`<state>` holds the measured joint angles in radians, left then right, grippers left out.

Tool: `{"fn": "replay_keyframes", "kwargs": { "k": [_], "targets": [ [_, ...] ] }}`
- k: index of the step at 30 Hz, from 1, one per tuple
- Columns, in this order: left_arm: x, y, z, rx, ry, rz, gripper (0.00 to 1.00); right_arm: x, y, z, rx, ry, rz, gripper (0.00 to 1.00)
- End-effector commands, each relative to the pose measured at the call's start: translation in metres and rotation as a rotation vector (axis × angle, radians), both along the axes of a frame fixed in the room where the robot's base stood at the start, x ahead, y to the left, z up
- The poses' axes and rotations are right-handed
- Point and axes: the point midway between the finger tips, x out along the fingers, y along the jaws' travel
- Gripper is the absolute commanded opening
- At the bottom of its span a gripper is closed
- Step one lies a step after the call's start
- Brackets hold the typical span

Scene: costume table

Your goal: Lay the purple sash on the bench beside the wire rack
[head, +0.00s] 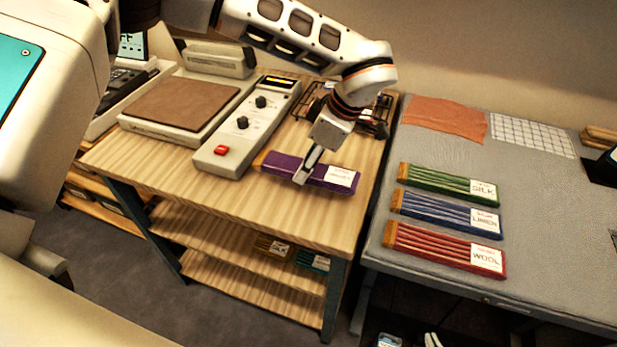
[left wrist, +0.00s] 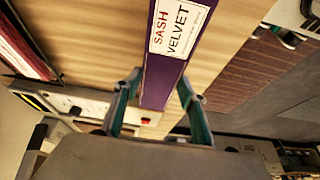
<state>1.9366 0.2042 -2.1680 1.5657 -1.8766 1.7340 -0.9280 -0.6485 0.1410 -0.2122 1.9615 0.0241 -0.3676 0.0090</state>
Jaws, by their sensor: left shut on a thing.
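The purple sash (head: 285,168), with a white label, lies along or just above the wooden bench (head: 225,205), in front of the black wire rack (head: 378,112). I cannot tell whether its whole length touches the wood. My left gripper (head: 302,178), its arm coming in from the upper left, points down and is shut on the sash near its middle. In the left wrist view the sash (left wrist: 155,85) runs between the two fingers (left wrist: 160,95), its "SASH VELVET" label beyond them. The arm hides part of the rack. I see no right gripper.
A control box (head: 240,130) with a red button stands just left of the sash, beside a scale with a brown plate (head: 183,103). A grey table (head: 550,205) at right holds green (head: 435,182), blue (head: 430,209) and red (head: 430,245) sashes. The bench front is clear.

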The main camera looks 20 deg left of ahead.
Motion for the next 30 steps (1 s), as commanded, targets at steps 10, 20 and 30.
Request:
{"fn": "replay_keyframes", "kwargs": {
  "k": [10, 20, 30],
  "targets": [
    [0.000, 0.000, -0.032, 0.001, 0.002, 0.000, 0.19, 0.000, 0.001, -0.001, 0.002, 0.000, -0.001, 0.00],
    [0.000, 0.000, -0.048, 0.000, -0.001, 0.000, 0.19, 0.000, 0.001, -0.001, 0.002, 0.001, 0.000, 0.00],
    [0.000, 0.000, -0.050, 0.000, -0.001, 0.000, 0.58, 0.000, 0.001, -0.001, 0.002, 0.001, 0.000, 0.00]
  ]
}}
